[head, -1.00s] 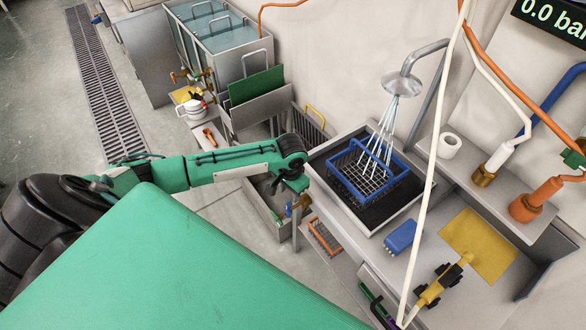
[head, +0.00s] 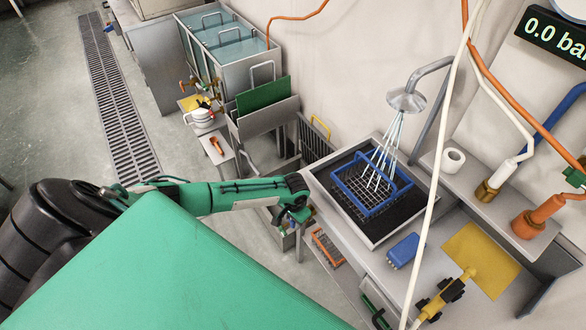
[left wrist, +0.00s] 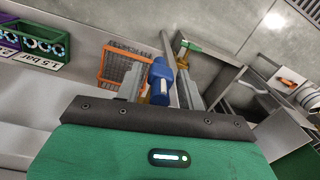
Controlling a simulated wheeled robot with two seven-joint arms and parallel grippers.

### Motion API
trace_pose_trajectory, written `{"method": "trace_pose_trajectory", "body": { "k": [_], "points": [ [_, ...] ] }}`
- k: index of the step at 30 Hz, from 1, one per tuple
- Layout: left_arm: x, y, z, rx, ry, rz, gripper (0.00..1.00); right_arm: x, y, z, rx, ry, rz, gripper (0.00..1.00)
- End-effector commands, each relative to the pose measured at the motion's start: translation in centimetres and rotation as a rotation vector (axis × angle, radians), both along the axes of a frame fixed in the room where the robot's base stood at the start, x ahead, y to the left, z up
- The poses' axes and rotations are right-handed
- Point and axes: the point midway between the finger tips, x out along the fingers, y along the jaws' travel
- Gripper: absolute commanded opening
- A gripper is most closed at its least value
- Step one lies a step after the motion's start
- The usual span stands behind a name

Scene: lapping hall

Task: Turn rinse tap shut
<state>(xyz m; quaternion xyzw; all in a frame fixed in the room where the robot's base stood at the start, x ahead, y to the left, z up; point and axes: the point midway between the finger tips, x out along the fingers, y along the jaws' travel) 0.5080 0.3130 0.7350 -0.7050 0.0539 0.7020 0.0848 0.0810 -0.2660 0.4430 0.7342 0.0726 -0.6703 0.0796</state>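The rinse tap has a blue handle (left wrist: 158,74) on a brass body (left wrist: 160,92) and stands between the fingers of my left gripper (left wrist: 160,88) in the left wrist view. The fingers are apart, one on each side, and a gap seems to show beside the handle. In the head view my left gripper (head: 294,214) is at the front left edge of the rinse sink and mostly hides the tap. Water runs from the shower head (head: 406,101) into a blue wire basket (head: 362,202) in the sink (head: 323,190). My right gripper is not in view.
An orange wire basket (left wrist: 122,70) is close beside the tap, also below the sink (head: 328,248). A blue block (head: 403,250) and a yellow valve (head: 445,297) are on the bench to the right. Tanks (head: 235,62) stand at the back left.

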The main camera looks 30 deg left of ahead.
Motion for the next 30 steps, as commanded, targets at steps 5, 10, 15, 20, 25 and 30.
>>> {"method": "trace_pose_trajectory", "body": {
  "k": [5, 10, 15, 20, 25, 30],
  "points": [
    [0.0, 0.0, 0.0, 0.000, 0.000, 0.000, 0.13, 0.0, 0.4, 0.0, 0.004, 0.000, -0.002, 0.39],
    [0.0, 0.0, 0.0, 0.000, 0.000, 0.000, 0.00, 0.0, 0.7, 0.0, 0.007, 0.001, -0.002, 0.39],
    [0.0, -0.1, 0.1, 0.014, -0.006, 0.000, 0.00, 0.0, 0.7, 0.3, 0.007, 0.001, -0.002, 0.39],
    [-0.1, -0.2, 0.3, 0.062, -0.026, -0.001, 0.00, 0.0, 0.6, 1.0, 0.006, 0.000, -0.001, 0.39],
    [-0.2, -0.5, 0.3, 0.161, -0.067, -0.002, 0.00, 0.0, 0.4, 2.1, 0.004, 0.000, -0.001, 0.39],
    [-0.3, -0.7, 0.2, 0.300, -0.124, -0.001, 0.00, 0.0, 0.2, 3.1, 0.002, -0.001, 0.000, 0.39]
  ]
}}
